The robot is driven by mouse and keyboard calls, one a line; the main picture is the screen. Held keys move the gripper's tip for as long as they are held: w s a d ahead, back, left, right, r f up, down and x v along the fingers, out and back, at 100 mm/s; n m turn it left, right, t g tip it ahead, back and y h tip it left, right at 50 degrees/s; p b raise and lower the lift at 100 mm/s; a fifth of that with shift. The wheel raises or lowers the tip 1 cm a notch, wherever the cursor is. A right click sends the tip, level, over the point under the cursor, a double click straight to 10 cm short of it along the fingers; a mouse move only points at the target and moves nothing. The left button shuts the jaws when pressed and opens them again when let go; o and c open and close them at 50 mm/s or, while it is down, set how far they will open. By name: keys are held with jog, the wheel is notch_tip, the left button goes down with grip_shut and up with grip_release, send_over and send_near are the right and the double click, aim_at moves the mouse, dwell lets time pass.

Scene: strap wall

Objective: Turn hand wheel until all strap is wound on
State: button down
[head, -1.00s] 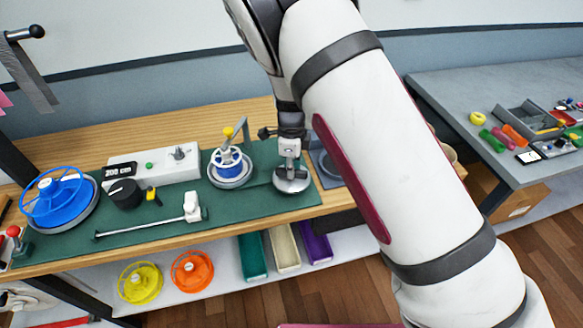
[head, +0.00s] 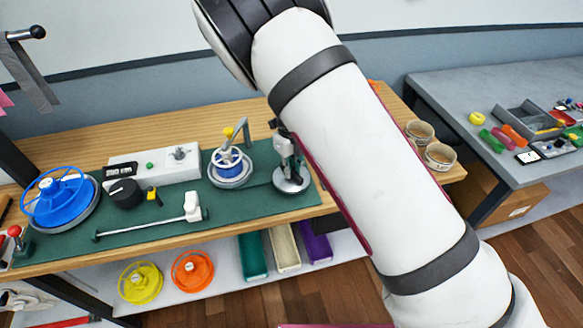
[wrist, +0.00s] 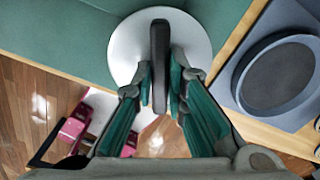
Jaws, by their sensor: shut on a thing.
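My gripper (wrist: 160,85) is shut on a dark upright bar (wrist: 160,50) that stands over a pale round disc. In the head view a round grey base (head: 291,182) with an upright part stands at the right end of the green mat, with my wrist over it. The gripper's fingers are mostly hidden there by my arm. Left of it is a small blue spool (head: 229,160) on a round grey base, with a yellow-knobbed crank (head: 229,132). A large blue reel (head: 60,200) stands at the left. I cannot tell which part is the hand wheel.
A white box (head: 155,165) with a dark display and a black knob (head: 125,192) stand between the reel and spool. A white-ended rod (head: 150,225) lies in front. Two bowls (head: 420,131) stand right of my arm. Yellow and orange reels (head: 192,269) sit on the lower shelf.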

dwell(0.5)
jog(key=c, duration=1.6)
grip_release()
notch_tip(320, 180, up, 12)
